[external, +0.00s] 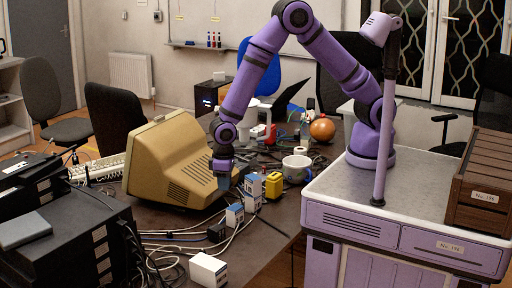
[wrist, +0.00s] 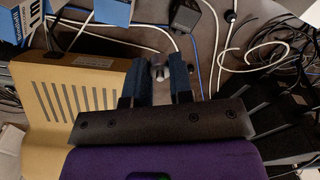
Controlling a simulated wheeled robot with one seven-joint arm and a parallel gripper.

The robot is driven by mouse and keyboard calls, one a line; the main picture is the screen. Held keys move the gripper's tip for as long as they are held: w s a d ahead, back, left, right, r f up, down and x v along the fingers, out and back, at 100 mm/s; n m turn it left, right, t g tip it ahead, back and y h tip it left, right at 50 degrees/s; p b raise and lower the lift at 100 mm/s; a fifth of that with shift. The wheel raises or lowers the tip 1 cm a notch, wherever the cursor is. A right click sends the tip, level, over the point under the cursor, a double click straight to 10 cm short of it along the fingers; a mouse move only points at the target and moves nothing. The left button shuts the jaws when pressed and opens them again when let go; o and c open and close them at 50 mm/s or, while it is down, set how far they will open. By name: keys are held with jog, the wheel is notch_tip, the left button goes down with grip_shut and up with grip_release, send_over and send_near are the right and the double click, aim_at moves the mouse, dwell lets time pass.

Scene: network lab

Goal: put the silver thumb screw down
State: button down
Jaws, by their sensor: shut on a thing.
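My gripper (wrist: 156,76) points down over the dark table (external: 262,238), just right of the beige monitor (external: 158,165). In the wrist view its two dark blue fingers are close together around a small silver-grey piece, the silver thumb screw (wrist: 157,72). The fingers hide part of it, and cables lie beyond it. In the external view my gripper (external: 223,184) hangs near the monitor's vented side, and the screw is too small or hidden to make out there.
A white box (external: 208,269) sits at the front edge. Loose cables cross the table. Black equipment (external: 70,240) fills the left.

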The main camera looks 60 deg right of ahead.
jog(key=s+a+n, duration=0.2)
jog(key=s+a, duration=0.4)
jog(key=s, duration=0.4)
jog(key=s+a+n, duration=0.2)
jog(key=s+a, duration=0.4)
jog(key=s, duration=0.4)
send_over(208, 262)
notch_tip(208, 262, down, 7)
jog(key=shift+w+r, duration=0.15)
jog(key=shift+r, duration=0.05)
jog(key=shift+f, duration=1.7)
jog(key=shift+f, duration=0.1)
jog(key=c, duration=1)
grip_release()
